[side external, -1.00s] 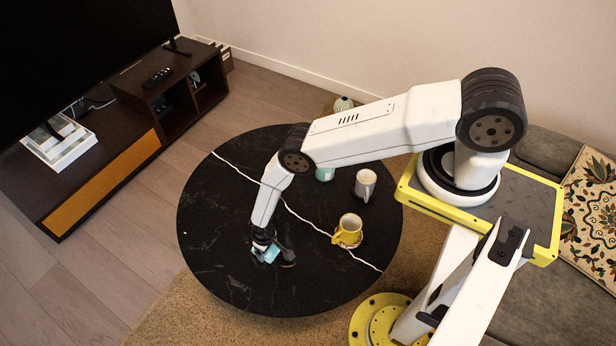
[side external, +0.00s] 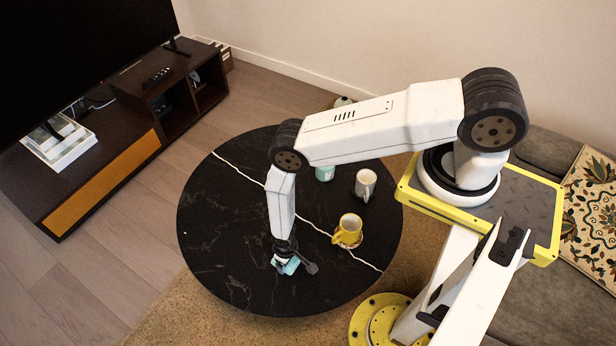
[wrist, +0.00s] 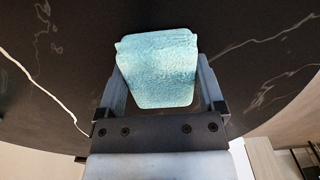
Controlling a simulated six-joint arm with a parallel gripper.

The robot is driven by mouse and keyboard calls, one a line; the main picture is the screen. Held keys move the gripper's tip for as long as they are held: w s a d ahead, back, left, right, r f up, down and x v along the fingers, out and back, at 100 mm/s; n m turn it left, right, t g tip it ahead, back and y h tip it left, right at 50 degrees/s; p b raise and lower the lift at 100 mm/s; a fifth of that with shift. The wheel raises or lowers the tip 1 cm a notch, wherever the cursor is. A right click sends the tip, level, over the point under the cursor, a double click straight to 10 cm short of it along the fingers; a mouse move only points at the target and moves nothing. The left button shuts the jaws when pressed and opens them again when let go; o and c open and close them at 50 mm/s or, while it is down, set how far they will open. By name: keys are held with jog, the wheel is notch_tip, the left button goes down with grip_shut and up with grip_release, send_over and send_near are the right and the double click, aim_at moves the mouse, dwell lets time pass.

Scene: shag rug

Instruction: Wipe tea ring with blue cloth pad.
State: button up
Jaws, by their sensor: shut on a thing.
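My gripper (side external: 284,262) is shut on the blue cloth pad (side external: 289,266), low at the front part of the round black table (side external: 225,240). In the wrist view the light blue, fuzzy pad (wrist: 158,68) sits between the two fingers of my gripper (wrist: 162,85). The pad is at or just above the table top; I cannot tell whether it touches. I see no tea ring in either view; the pad and gripper hide the surface beneath them.
A yellow mug (side external: 348,230) stands right of my gripper. Behind it are a white-grey mug (side external: 364,184) on a dark coaster and a pale green cup (side external: 325,172), partly hidden by my arm. The table's left side is clear. A TV cabinet (side external: 100,180) stands at left.

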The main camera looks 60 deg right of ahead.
aim_at(269, 253)
jog(key=shift+s, duration=1.2)
jog(key=shift+w, duration=0.4)
jog(key=shift+w+r, duration=0.1)
jog(key=shift+w, duration=3)
jog(key=shift+c, duration=0.6)
jog(key=shift+w, duration=1.45)
jog(key=shift+w+r, duration=0.1)
jog(key=shift+r, duration=1.15)
notch_tip(269, 253, up, 6)
jog(key=shift+f, duration=0.15)
